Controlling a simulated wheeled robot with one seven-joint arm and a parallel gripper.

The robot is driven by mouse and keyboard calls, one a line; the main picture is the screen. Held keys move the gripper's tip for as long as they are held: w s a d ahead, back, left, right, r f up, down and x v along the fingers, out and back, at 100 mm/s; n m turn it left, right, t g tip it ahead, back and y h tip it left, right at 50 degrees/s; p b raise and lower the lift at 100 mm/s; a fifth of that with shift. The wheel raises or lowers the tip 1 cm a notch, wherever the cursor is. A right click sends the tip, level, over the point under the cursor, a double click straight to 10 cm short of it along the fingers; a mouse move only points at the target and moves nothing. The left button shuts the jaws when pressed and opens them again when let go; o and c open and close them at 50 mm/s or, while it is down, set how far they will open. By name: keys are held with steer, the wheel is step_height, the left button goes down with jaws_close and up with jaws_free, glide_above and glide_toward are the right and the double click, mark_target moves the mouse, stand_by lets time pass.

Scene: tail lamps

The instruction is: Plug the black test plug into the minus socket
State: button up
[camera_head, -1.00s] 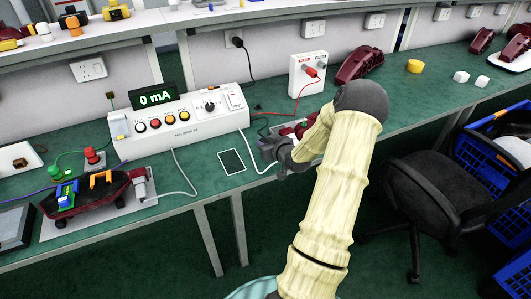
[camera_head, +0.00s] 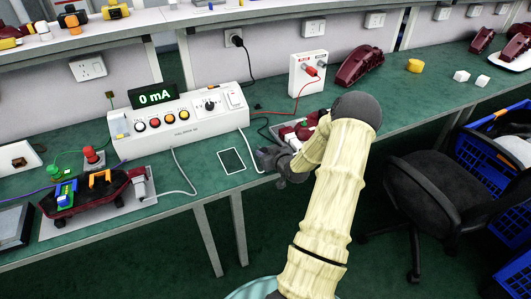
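The white socket box (camera_head: 296,82) stands at the back of the bench against the wall. A red plug (camera_head: 312,72) sits at its front, with a red lead running down to the left. The minus marking is too small to read. My gripper (camera_head: 268,156) is low over the front edge of the bench, right of the white tester, well in front of the socket box. Its fingers are dark and small, and partly blend with things behind them. I cannot make out the black test plug; it may be hidden by my gripper or arm.
The tester (camera_head: 180,124) with its "0 mA" display (camera_head: 156,95) stands left of my gripper. A dark red lamp (camera_head: 358,64) stands right of the socket box. A chair (camera_head: 432,190) is at the right.

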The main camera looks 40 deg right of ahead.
steer(key=o, duration=0.4)
steer(key=shift+c, duration=0.2)
steer(key=v, duration=1.7)
steer(key=shift+s+a+f, duration=0.25)
steer(key=shift+s+f, duration=0.05)
steer(key=shift+s, duration=0.05)
steer(key=shift+w, duration=0.1)
